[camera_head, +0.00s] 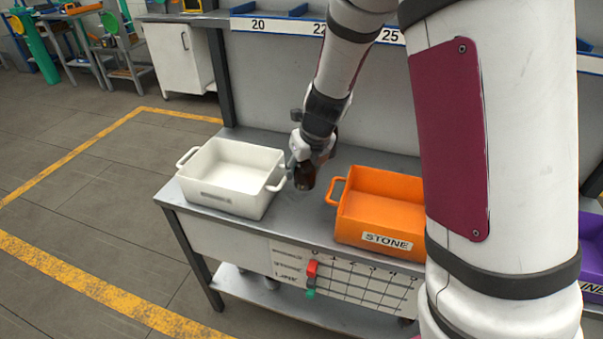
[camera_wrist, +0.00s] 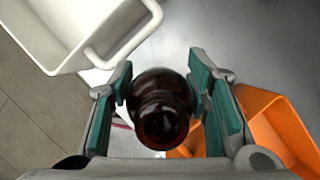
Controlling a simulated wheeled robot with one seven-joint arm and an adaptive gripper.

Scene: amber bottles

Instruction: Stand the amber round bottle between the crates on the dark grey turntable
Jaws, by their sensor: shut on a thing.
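The amber round bottle (camera_head: 304,177) is between the white crate and the orange crate on the grey bench. In the wrist view the bottle (camera_wrist: 160,110) shows from above, its dark open neck toward the camera. My gripper (camera_head: 303,165) is around it, and its teal-padded fingers are shut on its sides. Whether the bottle's base touches the bench cannot be told. The white crate (camera_head: 212,203) stands to the left and the orange crate (camera_head: 370,239), labelled STONE, to the right. I cannot make out the dark grey turntable in either view.
The crates' handles (camera_head: 277,184) reach close to the bottle on both sides. A purple crate (camera_head: 593,262) is partly hidden at the far right behind my arm. A numbered shelf rail (camera_head: 285,27) runs above the back panel. The bench's front edge carries a chart with red and green markers.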

